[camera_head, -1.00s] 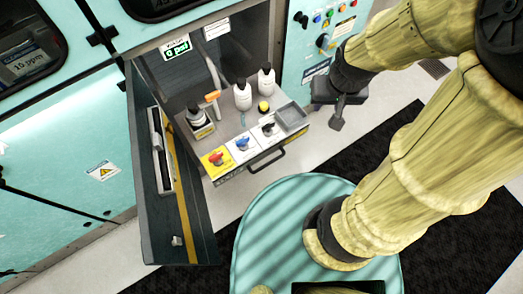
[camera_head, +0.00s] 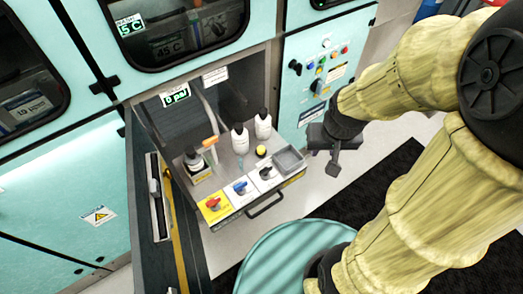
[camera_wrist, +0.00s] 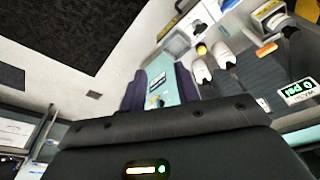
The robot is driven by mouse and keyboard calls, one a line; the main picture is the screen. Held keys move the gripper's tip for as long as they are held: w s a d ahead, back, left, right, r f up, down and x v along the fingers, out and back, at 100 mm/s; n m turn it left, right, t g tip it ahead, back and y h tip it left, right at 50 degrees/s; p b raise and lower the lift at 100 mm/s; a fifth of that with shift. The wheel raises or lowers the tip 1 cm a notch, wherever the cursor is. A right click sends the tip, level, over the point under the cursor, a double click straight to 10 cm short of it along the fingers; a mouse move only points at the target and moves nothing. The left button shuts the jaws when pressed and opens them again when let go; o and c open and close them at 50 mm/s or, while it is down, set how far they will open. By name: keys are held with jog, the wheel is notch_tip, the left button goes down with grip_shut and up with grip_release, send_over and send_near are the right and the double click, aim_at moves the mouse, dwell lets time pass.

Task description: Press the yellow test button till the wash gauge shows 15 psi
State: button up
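The yellow test button (camera_head: 262,151) is a small round yellow knob on the pull-out shelf, beside two white bottles. It also shows in the wrist view (camera_wrist: 201,48). The wash gauge (camera_head: 175,97) is a small display above the shelf and reads 0 psi in green; it also shows in the wrist view (camera_wrist: 300,91). My gripper (camera_head: 333,165) hangs to the right of the shelf, in front of the teal control panel, apart from the button. In the wrist view its two dark fingers (camera_wrist: 160,90) stand apart with nothing between them.
The grey shelf (camera_head: 222,177) carries red, blue and black valve handles, two white bottles (camera_head: 240,138) and a small grey tray (camera_head: 289,159). An open dark door (camera_head: 145,235) stands left of it. The control panel (camera_head: 318,95) has coloured buttons.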

grip_shut()
dwell(1.5)
